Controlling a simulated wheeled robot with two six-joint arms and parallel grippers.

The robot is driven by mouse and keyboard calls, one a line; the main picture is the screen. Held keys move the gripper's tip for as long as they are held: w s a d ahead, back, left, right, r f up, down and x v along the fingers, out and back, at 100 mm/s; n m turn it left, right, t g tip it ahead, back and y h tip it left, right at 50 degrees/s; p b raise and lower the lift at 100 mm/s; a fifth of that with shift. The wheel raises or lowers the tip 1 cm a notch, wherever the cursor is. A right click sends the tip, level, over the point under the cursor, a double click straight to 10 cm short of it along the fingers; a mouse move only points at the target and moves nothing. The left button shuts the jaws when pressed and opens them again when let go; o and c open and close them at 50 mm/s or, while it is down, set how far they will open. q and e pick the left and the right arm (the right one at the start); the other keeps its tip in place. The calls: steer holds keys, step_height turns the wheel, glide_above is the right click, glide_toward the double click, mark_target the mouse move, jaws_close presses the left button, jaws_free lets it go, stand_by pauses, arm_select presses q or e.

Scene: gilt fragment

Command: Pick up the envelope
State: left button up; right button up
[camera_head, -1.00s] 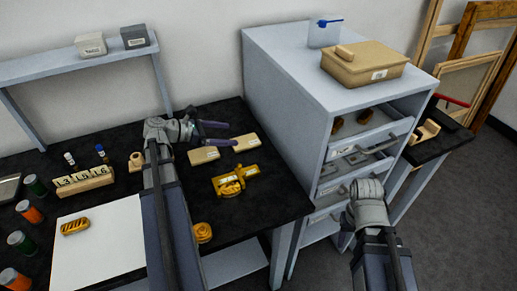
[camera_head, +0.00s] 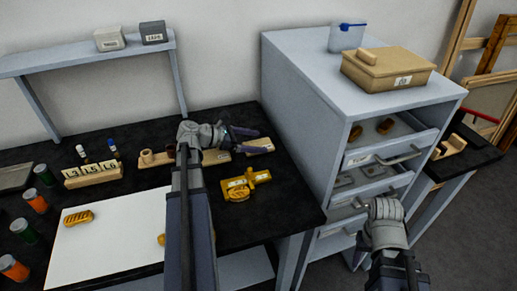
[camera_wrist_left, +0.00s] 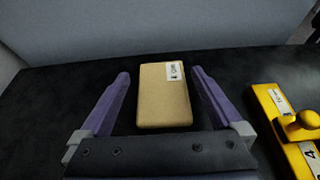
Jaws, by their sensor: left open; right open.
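A yellow tool (camera_head: 245,185) lies near the envelopes and shows at the right of the wrist view (camera_wrist_left: 295,128). The grey cabinet (camera_head: 300,110) with open drawers stands to the right. A white board (camera_head: 105,245), labelled block row (camera_head: 93,176) and several jars fill the left.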

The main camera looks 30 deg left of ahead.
mark_target(269, 143)
arm_select(q)
steer(key=b+x, duration=0.1)
steer(key=x, duration=0.2)
steer(key=shift+w+d+f, duration=0.15)
steer(key=shift+d, duration=0.05)
steer(key=c, duration=1.2)
